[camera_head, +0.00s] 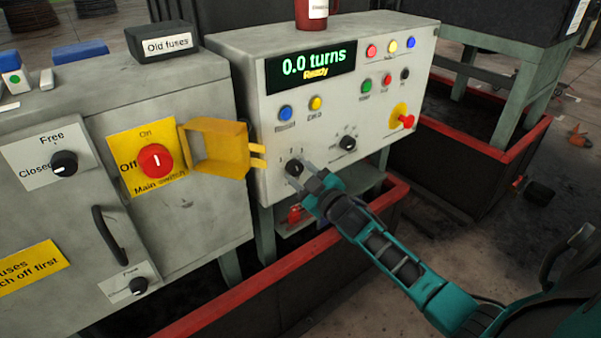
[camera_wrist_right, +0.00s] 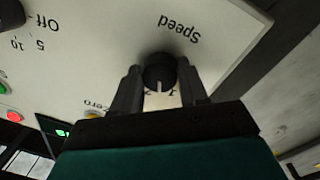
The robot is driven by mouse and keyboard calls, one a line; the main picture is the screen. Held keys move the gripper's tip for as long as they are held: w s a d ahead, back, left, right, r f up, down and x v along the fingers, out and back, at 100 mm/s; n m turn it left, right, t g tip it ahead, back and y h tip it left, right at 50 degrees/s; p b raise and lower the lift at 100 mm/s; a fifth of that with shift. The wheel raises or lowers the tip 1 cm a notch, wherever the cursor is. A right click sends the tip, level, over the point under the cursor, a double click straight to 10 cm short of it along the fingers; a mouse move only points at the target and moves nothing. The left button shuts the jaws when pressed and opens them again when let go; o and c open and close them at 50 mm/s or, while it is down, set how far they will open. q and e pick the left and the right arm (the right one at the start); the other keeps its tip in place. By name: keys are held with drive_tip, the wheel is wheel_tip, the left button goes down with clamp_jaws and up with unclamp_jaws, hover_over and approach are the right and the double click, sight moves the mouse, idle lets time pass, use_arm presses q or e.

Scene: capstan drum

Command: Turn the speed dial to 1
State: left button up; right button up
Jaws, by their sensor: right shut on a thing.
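The speed dial (camera_head: 294,167) is a black round knob low on the left of the grey control panel's front. It also shows in the right wrist view (camera_wrist_right: 159,70), under the upside-down word "Speed". Its white pointer line is near the small scale marks; the exact number it points at is hard to read. My right gripper (camera_head: 299,174) reaches the dial from the lower right. In the right wrist view its two fingers (camera_wrist_right: 160,86) are on either side of the knob, shut on it. My left gripper is not in view.
A second black dial (camera_head: 347,143) sits right of the speed dial. The display (camera_head: 311,67) reads "0.0 turns" and "Ready". A yellow guard (camera_head: 215,147) stands out beside the red main switch (camera_head: 156,160). A red emergency button (camera_head: 406,121) is at the panel's right.

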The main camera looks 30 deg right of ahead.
drive_tip(key=n, duration=0.4)
drive_tip(key=shift+n, duration=0.3)
idle(0.5)
drive_tip(key=o, duration=1.1)
drive_tip(key=shift+c, duration=0.2)
drive_tip(key=shift+s, duration=0.1)
